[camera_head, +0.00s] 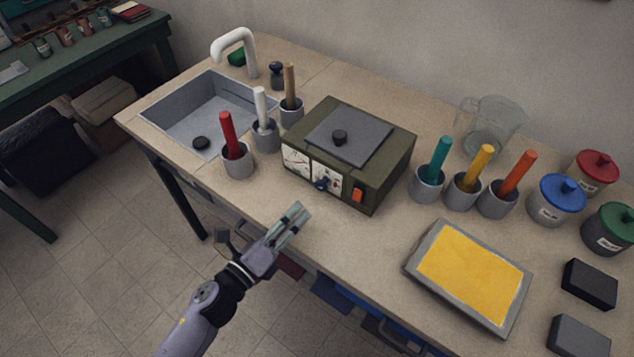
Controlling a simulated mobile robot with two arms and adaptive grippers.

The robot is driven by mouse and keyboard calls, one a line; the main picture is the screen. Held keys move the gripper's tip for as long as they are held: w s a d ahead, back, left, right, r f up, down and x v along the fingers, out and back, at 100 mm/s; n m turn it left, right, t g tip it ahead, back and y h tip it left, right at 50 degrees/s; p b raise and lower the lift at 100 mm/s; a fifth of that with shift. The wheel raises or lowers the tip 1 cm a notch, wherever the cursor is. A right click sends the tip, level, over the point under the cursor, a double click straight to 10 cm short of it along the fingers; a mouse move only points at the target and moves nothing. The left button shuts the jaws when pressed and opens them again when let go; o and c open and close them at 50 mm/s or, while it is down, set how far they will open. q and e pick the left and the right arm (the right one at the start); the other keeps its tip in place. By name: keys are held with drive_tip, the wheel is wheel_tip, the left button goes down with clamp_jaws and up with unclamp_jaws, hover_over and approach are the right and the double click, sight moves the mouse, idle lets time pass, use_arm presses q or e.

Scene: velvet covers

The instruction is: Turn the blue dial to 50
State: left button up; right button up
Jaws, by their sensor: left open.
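A dark olive box-shaped device (390,165) with a grey lid and black knob stands on the counter. On its front are a white gauge panel (296,159), the blue dial (322,184) on a white scale, and an orange switch (357,195). The scale numbers and the dial's exact setting are too small to read. My left gripper (297,215) is open and empty just in front of the device, below and left of the orange switch, apart from the dial. My right gripper is not in view.
Cups with red (228,134), white and wooden handles stand left of the device, by the sink (190,105). Cups with teal, yellow and orange handles stand right. A tray (415,262) of yellow material lies front right.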

sight(319, 187)
use_arm(q)
drive_tip(key=p+x, duration=0.1)
drive_tip(key=x, duration=0.8)
drive_tip(key=shift+w+d, duration=0.25)
drive_tip(key=shift+w, duration=0.05)
clamp_jaws()
